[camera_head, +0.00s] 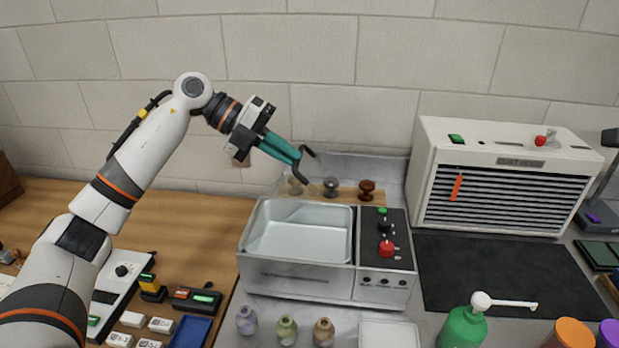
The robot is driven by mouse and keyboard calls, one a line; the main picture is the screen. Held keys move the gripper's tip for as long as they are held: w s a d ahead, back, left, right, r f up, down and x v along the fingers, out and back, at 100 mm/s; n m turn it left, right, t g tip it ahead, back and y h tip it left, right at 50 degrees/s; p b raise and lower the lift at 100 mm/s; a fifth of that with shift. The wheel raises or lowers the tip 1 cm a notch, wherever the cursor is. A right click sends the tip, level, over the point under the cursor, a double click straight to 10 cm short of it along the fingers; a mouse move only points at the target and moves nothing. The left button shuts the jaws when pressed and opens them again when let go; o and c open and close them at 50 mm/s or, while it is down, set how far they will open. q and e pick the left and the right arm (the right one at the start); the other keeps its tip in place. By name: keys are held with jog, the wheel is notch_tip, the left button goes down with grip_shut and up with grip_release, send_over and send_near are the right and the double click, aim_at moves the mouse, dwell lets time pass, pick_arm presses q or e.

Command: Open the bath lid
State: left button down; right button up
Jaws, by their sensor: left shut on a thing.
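The bath (300,278) is a silver box with an open, empty-looking basin (300,232) and a black control panel (385,240) at its right. The basin is uncovered. My left gripper (297,158), with teal fingers, is above and behind the basin's back edge, shut on a curved black handle (309,180). A pale grey surface (385,166) shows behind the bath; I cannot tell whether it is the raised lid or the bench. The lid's outline is not clear. My right gripper is not in view.
A wooden strip with several knobs (367,188) is behind the bath. A white slatted unit (510,175) and black mat (480,275) are at right. Small jars (287,330) and a green bottle (463,328) stand in front. Devices (195,299) lie at left; the wall is close behind.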

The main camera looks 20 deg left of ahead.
pick_arm(q)
jog(key=s+a+t+h+b, duration=0.2)
jog(key=s+a+h+b, duration=0.2)
jog(key=a+h+b, duration=0.4)
jog(key=shift+s+a+r+b, duration=0.15)
jog(key=shift+a+r+b, duration=0.4)
jog(key=shift+a, duration=2.9)
jog(key=shift+f, duration=0.1)
jog(key=c, duration=1.5)
grip_release()
jog(key=b+v, duration=0.1)
jog(key=v, duration=1.1)
jog(key=shift+f, duration=0.25)
